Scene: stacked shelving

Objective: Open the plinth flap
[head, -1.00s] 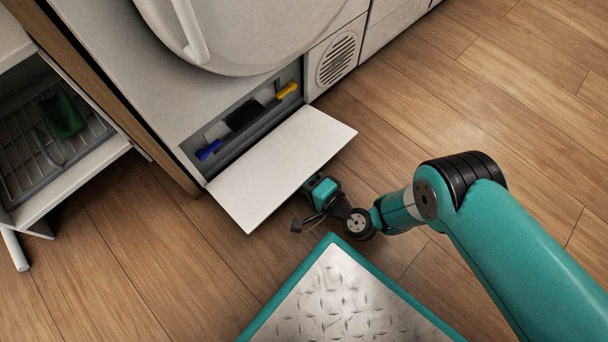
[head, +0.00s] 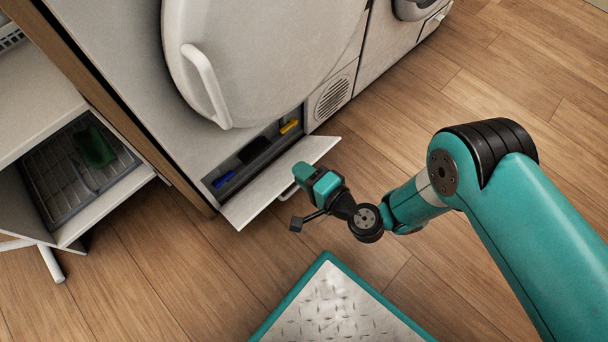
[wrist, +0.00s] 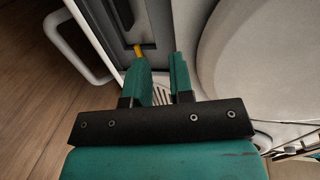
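The plinth flap (head: 275,188) is a white panel at the foot of the white cabinet. It is folded outward, and the shallow recess (head: 262,152) behind it shows. Its light handle (head: 288,192) shows at the outer edge in the head view, partly covered by my gripper. A white handle bar (wrist: 52,32) shows at the left of the wrist view. My gripper (head: 301,175) is beside the flap's outer edge; contact cannot be told. In the wrist view my gripper's (wrist: 158,62) green fingers stand apart with nothing seen between them.
Blue (head: 224,180) and yellow (head: 289,126) items lie in the recess. An open compartment with a rack (head: 85,170) is at left. The wooden floor (head: 420,110) at right is clear.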

